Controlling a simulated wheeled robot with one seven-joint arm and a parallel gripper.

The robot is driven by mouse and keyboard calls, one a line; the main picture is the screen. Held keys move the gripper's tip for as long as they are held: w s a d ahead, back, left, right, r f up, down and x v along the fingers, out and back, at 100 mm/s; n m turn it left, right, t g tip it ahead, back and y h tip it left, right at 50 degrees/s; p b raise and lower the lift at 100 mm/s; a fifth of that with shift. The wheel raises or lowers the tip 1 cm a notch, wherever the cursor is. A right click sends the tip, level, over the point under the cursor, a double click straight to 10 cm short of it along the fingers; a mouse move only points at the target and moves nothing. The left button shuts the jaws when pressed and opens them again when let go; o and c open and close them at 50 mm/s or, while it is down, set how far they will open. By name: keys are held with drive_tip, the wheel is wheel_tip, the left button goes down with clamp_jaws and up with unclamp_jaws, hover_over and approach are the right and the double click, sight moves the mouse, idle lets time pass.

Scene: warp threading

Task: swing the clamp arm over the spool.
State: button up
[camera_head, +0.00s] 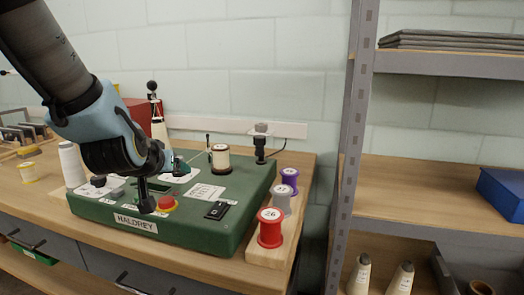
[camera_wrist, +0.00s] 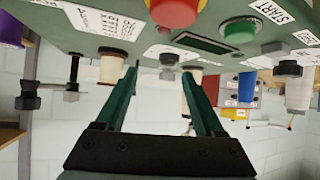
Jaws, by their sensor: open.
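The cream spool (camera_head: 220,158) stands upright on top of the green machine (camera_head: 112,228); it also shows in the wrist view (camera_wrist: 111,66). A black post (camera_head: 260,150) stands at the machine's back right, to the right of the spool. My gripper (camera_head: 183,168) is left of the spool in the head view. Its green fingers (camera_wrist: 160,78) are apart and empty.
A red button (camera_head: 167,203) and a black switch (camera_head: 217,210) sit on the machine's front. Red (camera_head: 270,228), grey (camera_head: 281,200) and purple (camera_head: 289,180) spools stand to its right. A white cone (camera_head: 71,165) is at left. A shelf upright (camera_head: 347,150) stands further right.

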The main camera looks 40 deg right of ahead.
sight(258, 140)
drive_tip(key=s+d+h+b, duration=0.1)
drive_tip(key=d, duration=0.1)
drive_tip(key=s+d+m+h, duration=0.1)
drive_tip(key=s+d, duration=0.1)
drive_tip(key=d, duration=0.1)
drive_tip(key=s+d+r+t+h+b, duration=0.1)
drive_tip(key=s+d, duration=0.1)
drive_tip(key=d, duration=0.1)
drive_tip(key=shift+s+m+b, duration=0.15)
drive_tip(key=shift+m+b, duration=0.2)
drive_tip(key=shift+m, duration=0.05)
drive_tip(key=s+d+r+h, duration=0.1)
drive_tip(key=s+d, duration=0.1)
drive_tip(key=s+d+r+m+h+p, duration=0.1)
drive_tip(key=s+d+r, duration=0.1)
drive_tip(key=s+d+r+t+h, duration=0.1)
drive_tip(key=s+d+h, duration=0.1)
drive_tip(key=s, duration=0.1)
drive_tip(key=shift+d+r+m+p, duration=0.2)
drive_tip(key=shift+r+m+p, duration=0.1)
drive_tip(key=shift+r, duration=0.1)
drive_tip(key=p, duration=0.4)
drive_tip(key=shift+w+d+p, duration=0.3)
drive_tip(key=shift+w+d, duration=0.1)
drive_tip(key=shift+w+d+f+p, duration=0.1)
drive_tip(key=shift+w+p, duration=0.05)
drive_tip(key=shift+p, duration=0.9)
